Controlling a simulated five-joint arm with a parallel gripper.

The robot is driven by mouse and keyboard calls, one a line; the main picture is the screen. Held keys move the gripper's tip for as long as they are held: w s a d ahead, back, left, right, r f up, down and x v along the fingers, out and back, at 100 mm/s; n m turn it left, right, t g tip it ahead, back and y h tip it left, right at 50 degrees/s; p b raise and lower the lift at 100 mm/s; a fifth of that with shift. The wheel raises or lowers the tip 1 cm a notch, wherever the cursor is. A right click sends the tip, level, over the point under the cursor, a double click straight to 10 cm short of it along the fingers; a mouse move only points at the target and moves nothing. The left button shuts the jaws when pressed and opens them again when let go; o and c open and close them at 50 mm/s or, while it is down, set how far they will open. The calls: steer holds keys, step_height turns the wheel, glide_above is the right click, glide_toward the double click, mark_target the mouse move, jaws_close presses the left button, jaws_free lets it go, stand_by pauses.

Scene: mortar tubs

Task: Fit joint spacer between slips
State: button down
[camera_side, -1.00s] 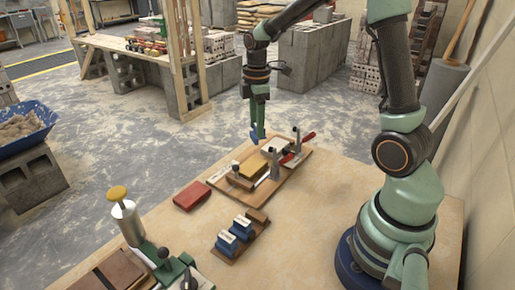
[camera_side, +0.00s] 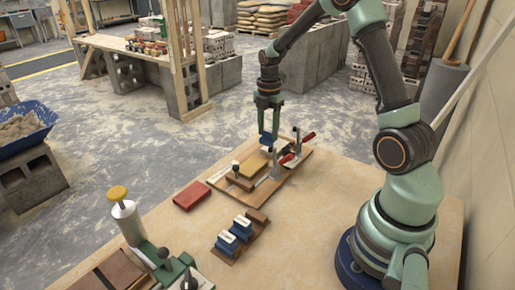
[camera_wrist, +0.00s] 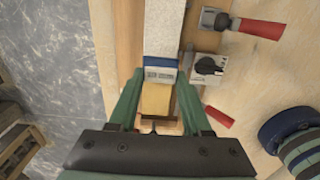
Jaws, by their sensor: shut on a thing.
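My gripper (camera_side: 268,136) is shut on a blue spacer (camera_side: 267,140) over the far part of the wooden jig board (camera_side: 284,178). In the wrist view, the blue spacer (camera_wrist: 160,73) with a pale printed band lies across between my fingertips (camera_wrist: 160,78). There it lines up between a pale grey slip (camera_wrist: 164,28) and a yellow slip (camera_wrist: 155,101). I cannot tell whether it touches either slip. The yellow slip (camera_side: 251,165) lies on the jig in the side view; my gripper and the clamps partly hide the grey one.
Toggle clamps with red handles (camera_side: 287,158) stand along the jig's right side. A small wooden rack holds blue spacers (camera_side: 227,243) nearer the camera. A red block (camera_side: 192,195) lies left of the jig. The bench (camera_side: 330,215) is clear between jig and my base.

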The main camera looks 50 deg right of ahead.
mark_target(268, 139)
steer(key=shift+f, duration=2.1)
steer(key=shift+f, duration=0.15)
jaws_free()
steer(key=shift+r, duration=3.55)
